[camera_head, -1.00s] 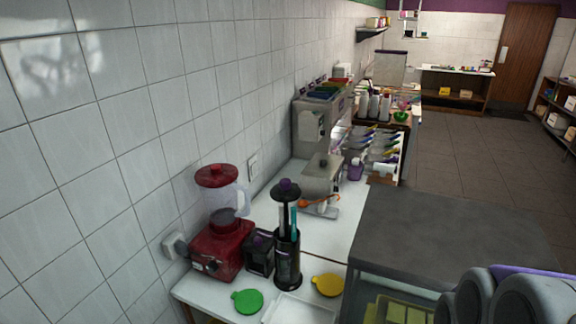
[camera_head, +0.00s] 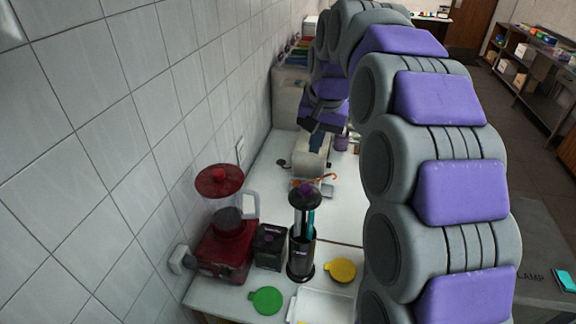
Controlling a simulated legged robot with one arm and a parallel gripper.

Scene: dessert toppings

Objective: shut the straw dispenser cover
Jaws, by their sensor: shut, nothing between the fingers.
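The straw dispenser (camera_head: 301,258) is a black cylinder standing upright on the white counter. Its cover (camera_head: 304,191), dark with a purple knob, is up above the body, and straws, one of them teal, show between cover and body. My arm arches in from the right and its end hangs down farther along the counter. My gripper (camera_head: 317,141) is shut and empty, beyond and above the dispenser, apart from it, in front of a grey machine. Its fingertips are small and hard to make out.
A red blender (camera_head: 224,250) and a black box (camera_head: 269,246) stand left of the dispenser, close to the tiled wall. A green lid (camera_head: 267,301), a yellow lid (camera_head: 342,270) and a white tray (camera_head: 322,308) lie in front.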

